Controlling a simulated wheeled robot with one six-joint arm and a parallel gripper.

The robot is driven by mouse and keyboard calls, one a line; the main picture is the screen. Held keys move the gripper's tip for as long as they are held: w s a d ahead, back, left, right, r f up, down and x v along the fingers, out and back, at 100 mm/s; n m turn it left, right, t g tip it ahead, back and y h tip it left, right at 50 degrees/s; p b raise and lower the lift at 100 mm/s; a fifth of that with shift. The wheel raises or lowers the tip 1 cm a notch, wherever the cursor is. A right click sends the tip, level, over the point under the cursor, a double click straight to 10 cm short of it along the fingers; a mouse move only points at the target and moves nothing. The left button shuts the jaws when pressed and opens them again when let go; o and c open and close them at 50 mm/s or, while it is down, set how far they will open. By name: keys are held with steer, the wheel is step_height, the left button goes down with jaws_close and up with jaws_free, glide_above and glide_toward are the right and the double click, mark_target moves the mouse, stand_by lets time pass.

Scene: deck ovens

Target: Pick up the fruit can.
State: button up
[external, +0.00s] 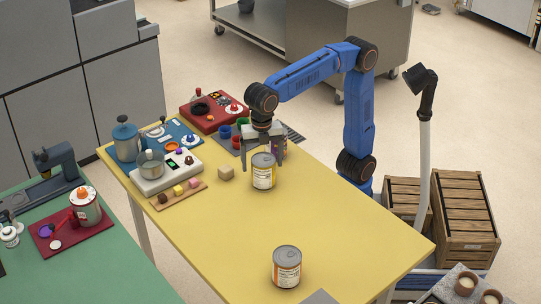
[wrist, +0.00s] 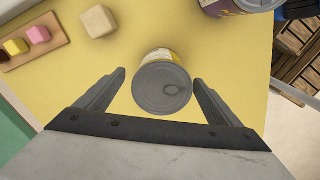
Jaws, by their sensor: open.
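A can with a yellow and white label (external: 263,173) stands upright on the yellow table, directly below my gripper (external: 263,160). In the wrist view its grey lid (wrist: 162,88) lies between the fingertips of my gripper (wrist: 160,80), with a gap on each side. My gripper is open and empty, pointing down. A second can with an orange and white label (external: 287,268) stands near the table's front edge. A third can with a purple label (wrist: 236,5) is cut off at the top right of the wrist view. The labels are too small to read.
A wooden cube (external: 226,173) and a board of coloured sweets (external: 180,194) lie left of the can. Behind are a white scale with a pot (external: 165,178), a blue mat, and a red unit (external: 212,112). The table between the two cans is clear.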

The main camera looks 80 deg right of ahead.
steer(key=f, duration=0.4)
steer(key=shift+s, duration=0.2)
steer(key=c, duration=1.7)
